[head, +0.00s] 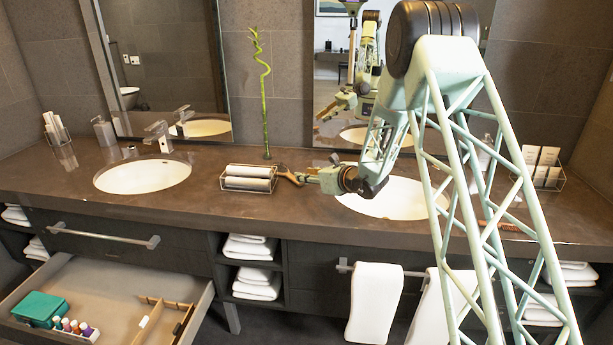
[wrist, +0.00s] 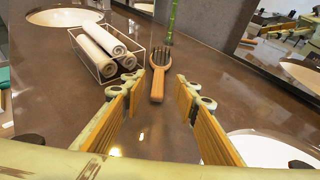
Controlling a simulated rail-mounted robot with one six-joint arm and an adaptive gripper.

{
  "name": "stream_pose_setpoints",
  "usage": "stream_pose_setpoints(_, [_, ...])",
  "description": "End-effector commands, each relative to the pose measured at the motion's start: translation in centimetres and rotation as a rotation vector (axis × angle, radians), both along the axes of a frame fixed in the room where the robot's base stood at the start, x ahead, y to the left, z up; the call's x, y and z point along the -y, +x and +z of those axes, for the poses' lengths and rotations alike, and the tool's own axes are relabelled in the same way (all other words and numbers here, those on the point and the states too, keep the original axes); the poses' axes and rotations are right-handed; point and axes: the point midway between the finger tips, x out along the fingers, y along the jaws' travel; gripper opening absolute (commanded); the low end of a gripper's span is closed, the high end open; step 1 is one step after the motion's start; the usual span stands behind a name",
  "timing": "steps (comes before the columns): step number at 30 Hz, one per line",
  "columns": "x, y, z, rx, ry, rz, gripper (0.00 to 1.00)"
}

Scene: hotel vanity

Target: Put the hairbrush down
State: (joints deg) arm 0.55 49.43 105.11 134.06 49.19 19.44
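The wooden hairbrush (wrist: 158,84) appears to lie on the brown counter, bristled head away from me and handle toward me. In the head view the hairbrush (head: 289,176) shows as a small orange-brown shape right of the rolled towels. My gripper (wrist: 162,80) is open. Its two fingers stand apart to the left and right of the handle, with visible gaps and no contact that I can see. In the head view my gripper (head: 308,176) is low over the counter, just right of the brush; its fingers are small there.
A wire basket of rolled towels (head: 248,178) stands just left of the brush. A green bamboo stalk (head: 263,95) rises behind it. Sinks lie left (head: 143,177) and right (head: 395,200). An open drawer (head: 95,290) at lower left holds a teal box (head: 40,309), small bottles and wooden dividers.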

Motion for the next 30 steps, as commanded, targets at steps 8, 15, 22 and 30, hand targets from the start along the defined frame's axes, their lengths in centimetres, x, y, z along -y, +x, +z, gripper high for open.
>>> stream_pose_setpoints(8, [0.0, 0.0, 0.0, 0.000, 0.000, 0.000, 0.28])
stream_pose_setpoints(15, [-0.4, -0.4, 0.9, 0.008, -0.010, 0.019, 0.28])
stream_pose_setpoints(22, [-1.7, -2.4, 4.4, 0.045, -0.053, 0.094, 0.28])
stream_pose_setpoints(30, [-4.1, -6.8, 10.1, 0.112, -0.143, 0.239, 0.28])
